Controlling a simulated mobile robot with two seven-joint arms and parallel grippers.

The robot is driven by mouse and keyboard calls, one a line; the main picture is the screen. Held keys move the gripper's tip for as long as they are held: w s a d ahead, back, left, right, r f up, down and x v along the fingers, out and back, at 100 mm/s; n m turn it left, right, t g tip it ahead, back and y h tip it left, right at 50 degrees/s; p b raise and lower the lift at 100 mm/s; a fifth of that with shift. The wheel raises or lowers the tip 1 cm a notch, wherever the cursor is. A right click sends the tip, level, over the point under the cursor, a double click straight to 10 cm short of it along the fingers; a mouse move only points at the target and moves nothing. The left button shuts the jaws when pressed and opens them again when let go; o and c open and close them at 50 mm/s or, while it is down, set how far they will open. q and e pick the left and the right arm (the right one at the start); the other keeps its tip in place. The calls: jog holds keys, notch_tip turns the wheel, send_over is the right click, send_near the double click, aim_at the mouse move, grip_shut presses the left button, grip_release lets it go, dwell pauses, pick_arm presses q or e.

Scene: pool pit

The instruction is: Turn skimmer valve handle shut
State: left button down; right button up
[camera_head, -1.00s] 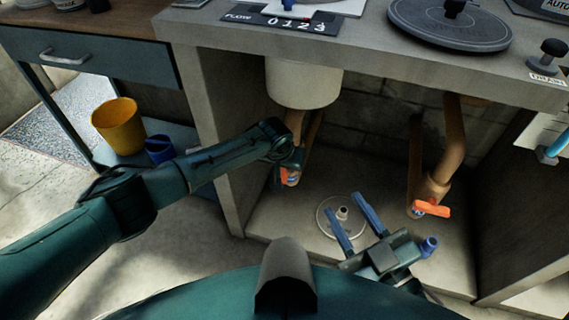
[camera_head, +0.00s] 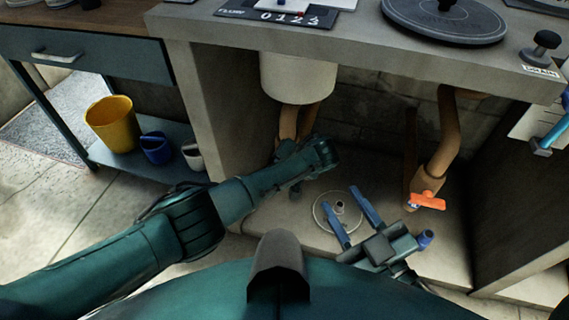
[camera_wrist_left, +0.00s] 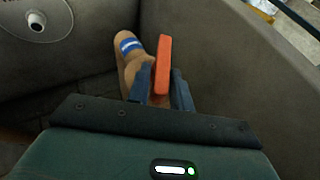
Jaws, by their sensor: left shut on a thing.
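In the left wrist view, an orange valve handle (camera_wrist_left: 164,55) stands between the two dark fingers of my left gripper (camera_wrist_left: 163,84), which is shut on it. Beside it is a tan pipe (camera_wrist_left: 128,58) with a blue and white band. In the head view my left gripper reaches to this left pipe under the white basin; its fingers and the handle are mostly hidden by my wrist. A second orange handle (camera_head: 428,201) sits on the right pipe (camera_head: 447,140), untouched. I cannot read which valve is the skimmer's. My right gripper (camera_head: 339,197) is open and empty, blue fingers apart.
A round pale drain plate (camera_head: 339,208) lies on the cabinet floor near my right gripper; it also shows in the left wrist view (camera_wrist_left: 36,22). The white basin (camera_head: 297,80) hangs above the left pipe.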

pick_arm(q)
jog(key=shift+f, duration=0.1)
pick_arm(e)
jog(key=shift+a, duration=0.1)
dwell(0.3)
pick_arm(q)
jog(key=c, duration=1.2)
grip_release()
jog(key=shift+c, duration=0.2)
jog(key=shift+s+d+r, duration=0.15)
jog(key=shift+r, duration=0.15)
jog(key=p+v, duration=0.6)
jog(key=v, duration=0.6)
jog(key=shift+s+d, duration=0.2)
jog(key=shift+d, duration=0.05)
pick_arm(e)
jog(key=shift+s+d+f+m+g+h, duration=0.1)
jog(key=shift+d+m+g+h, duration=0.35)
jog(key=shift+g, duration=0.2)
jog(key=shift+s+d+m+g+h, duration=0.1)
jog(key=shift+d+m+g+h, duration=0.2)
jog(key=shift+g+h, duration=0.35)
jog(key=shift+s+d+f+m+g+h, duration=0.1)
jog(key=shift+d+m+g+h, duration=0.15)
jog(key=shift+m+g+h, duration=0.35)
